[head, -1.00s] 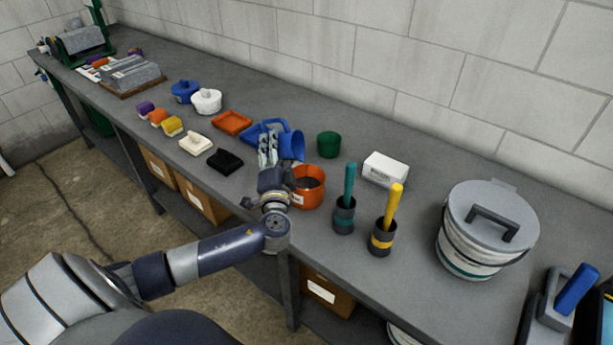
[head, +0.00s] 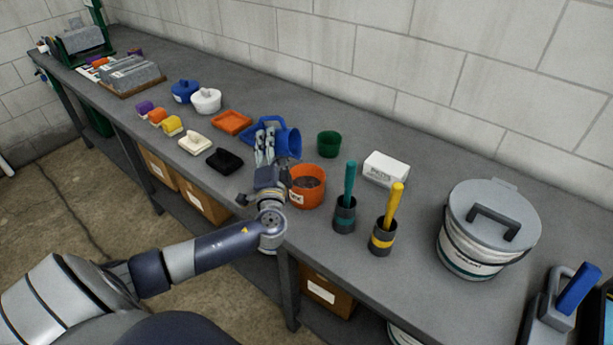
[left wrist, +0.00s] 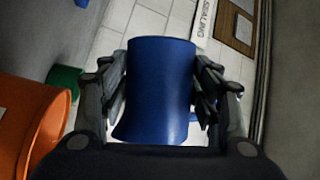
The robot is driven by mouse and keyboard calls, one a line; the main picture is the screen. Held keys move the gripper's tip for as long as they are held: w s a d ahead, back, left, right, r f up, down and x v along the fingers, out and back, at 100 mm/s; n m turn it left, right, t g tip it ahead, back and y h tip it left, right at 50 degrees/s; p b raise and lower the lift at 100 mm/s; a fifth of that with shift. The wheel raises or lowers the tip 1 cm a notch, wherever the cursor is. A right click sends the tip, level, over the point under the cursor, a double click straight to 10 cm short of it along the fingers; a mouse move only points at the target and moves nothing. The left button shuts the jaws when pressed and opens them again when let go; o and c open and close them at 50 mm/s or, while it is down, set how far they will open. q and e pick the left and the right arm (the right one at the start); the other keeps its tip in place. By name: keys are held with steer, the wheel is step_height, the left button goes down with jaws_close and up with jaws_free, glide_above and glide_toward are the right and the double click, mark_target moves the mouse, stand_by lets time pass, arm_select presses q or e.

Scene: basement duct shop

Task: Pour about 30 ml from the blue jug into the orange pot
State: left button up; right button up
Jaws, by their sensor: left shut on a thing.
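The blue jug (head: 288,142) is held in my left gripper (head: 265,150) above the bench, up and left of the orange pot (head: 307,190). It looks tilted over toward the right in the head view, apart from the pot. The left wrist view shows the jug (left wrist: 160,90) between the two fingers (left wrist: 160,100), which are shut on its sides. The orange pot stands upright with dark contents, and its side shows at the left of the wrist view (left wrist: 28,120). No stream or jug contents can be seen. My right gripper is not in view.
A green cup (head: 329,144), white box (head: 386,168) and two dark holders with teal (head: 345,215) and yellow handles (head: 382,240) stand to the right. A black dish (head: 225,161) lies left.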

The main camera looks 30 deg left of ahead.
arm_select(q)
steer(key=shift+a, duration=0.35)
steer(key=shift+a+f+m+b, duration=0.1)
steer(key=shift+m+b, duration=0.3)
steer(key=shift+b, duration=0.15)
stand_by(0.3)
